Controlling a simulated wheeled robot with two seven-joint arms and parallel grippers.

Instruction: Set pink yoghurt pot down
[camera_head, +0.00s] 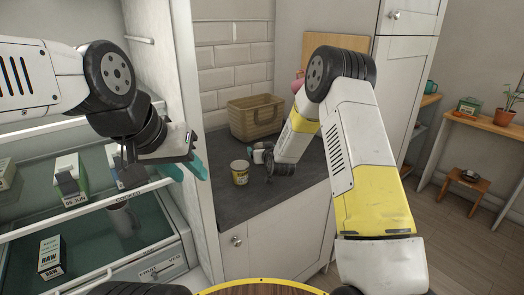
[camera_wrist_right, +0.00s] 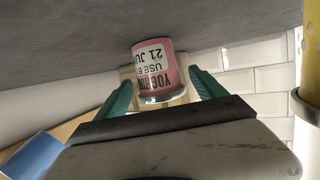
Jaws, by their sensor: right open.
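The pink yoghurt pot (camera_wrist_right: 153,68) shows in the right wrist view, its label upside down in that picture. Its far end meets the grey slate worktop (camera_wrist_right: 90,38). My right gripper (camera_wrist_right: 162,80) is open, with one teal finger on each side of the pot; I cannot tell whether either finger touches it. In the head view my right gripper (camera_head: 262,153) is low over the worktop (camera_head: 240,202), and I cannot make out the pink pot there. My left gripper (camera_head: 184,170) is in front of the open fridge, its teal fingers apart and empty.
A yellow pot (camera_head: 239,173) stands on the worktop just left of my right gripper. A wicker basket (camera_head: 252,120) stands behind, near the tiled wall. The fridge shelves hold several cartons, one (camera_head: 50,256) low at the left. The worktop's front left is clear.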

